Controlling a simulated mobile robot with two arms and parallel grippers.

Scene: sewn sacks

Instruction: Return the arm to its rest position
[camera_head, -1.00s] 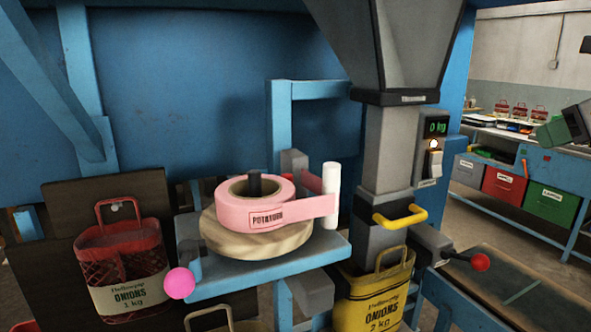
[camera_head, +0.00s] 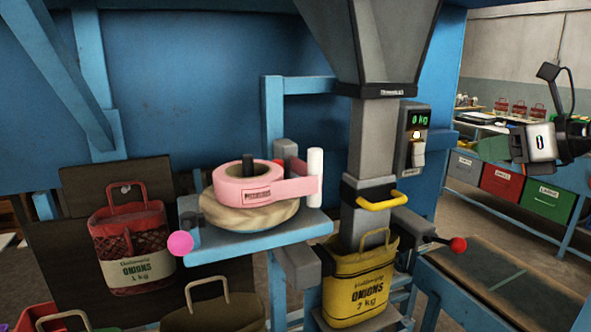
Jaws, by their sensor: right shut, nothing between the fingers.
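My right gripper (camera_head: 494,149) is at the right edge of the view, with its green fingertips shut and pointing left. Nothing shows between them. It hangs in the air in front of the far bench, apart from the machine. Its dark wrist with a cable comes in from the right. My left gripper is not in view.
A yellow onion sack (camera_head: 359,285) hangs under the grey spout (camera_head: 370,140). A pink label roll (camera_head: 247,184) lies on a blue shelf (camera_head: 262,245). A red onion sack (camera_head: 131,240) hangs at left. A red-knobbed lever (camera_head: 458,244) sticks out at right. A far bench (camera_head: 567,172) holds coloured bins.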

